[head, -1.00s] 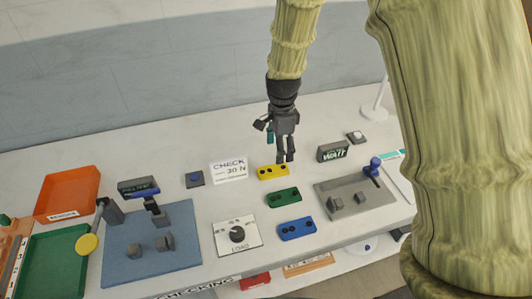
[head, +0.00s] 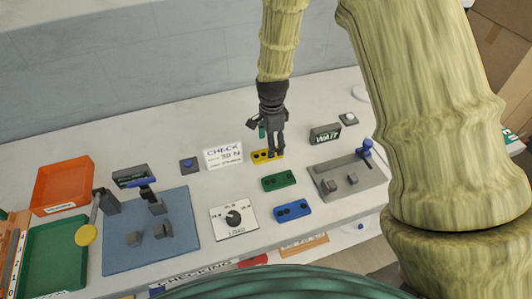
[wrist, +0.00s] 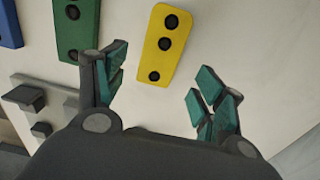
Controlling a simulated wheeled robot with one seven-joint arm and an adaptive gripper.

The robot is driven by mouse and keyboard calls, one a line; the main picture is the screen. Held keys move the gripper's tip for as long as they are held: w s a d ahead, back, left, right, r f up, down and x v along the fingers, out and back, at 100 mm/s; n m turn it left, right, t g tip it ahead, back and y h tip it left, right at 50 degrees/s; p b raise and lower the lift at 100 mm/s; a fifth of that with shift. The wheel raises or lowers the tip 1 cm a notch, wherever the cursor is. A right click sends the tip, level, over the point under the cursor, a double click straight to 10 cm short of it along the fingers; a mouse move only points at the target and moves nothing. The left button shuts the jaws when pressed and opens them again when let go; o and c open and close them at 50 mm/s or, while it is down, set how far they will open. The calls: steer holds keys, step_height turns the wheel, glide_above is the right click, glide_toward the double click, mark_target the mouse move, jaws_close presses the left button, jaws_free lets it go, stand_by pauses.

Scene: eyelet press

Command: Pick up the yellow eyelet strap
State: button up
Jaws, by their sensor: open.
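The yellow eyelet strap (head: 264,157) lies flat on the white bench, behind the green strap. In the wrist view the yellow strap (wrist: 161,50) shows several dark eyelets in a row, and its near end lies between the open fingers in the picture. My gripper (head: 274,150) points down at the yellow strap's right part and hides some of it in the head view. In the wrist view my gripper (wrist: 158,92) has its teal-padded fingers spread wide, with nothing between the pads. Whether the fingertips touch the bench is unclear.
A green strap (head: 279,181) and a blue strap (head: 292,210) lie in front. A grey press plate (head: 366,189) with a blue-knobbed lever stands right. The WAIT box (head: 325,134) and CHECK card (head: 223,155) flank the strap. A LOAD dial (head: 233,218) sits front left.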

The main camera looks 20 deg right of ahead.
steer(key=shift+s+f+p, duration=0.3)
steer(key=shift+s+p, duration=0.1)
steer(key=shift+s, duration=0.05)
steer(key=f, duration=0.1)
steer(key=w+f, duration=0.1)
steer(key=f, duration=0.1)
steer(key=shift+f+p, duration=0.15)
steer(key=shift+p, duration=0.25)
steer(key=shift+s, duration=0.3)
steer(key=shift+w, duration=0.15)
steer(key=shift+c, duration=0.9)
steer(key=c, duration=0.8)
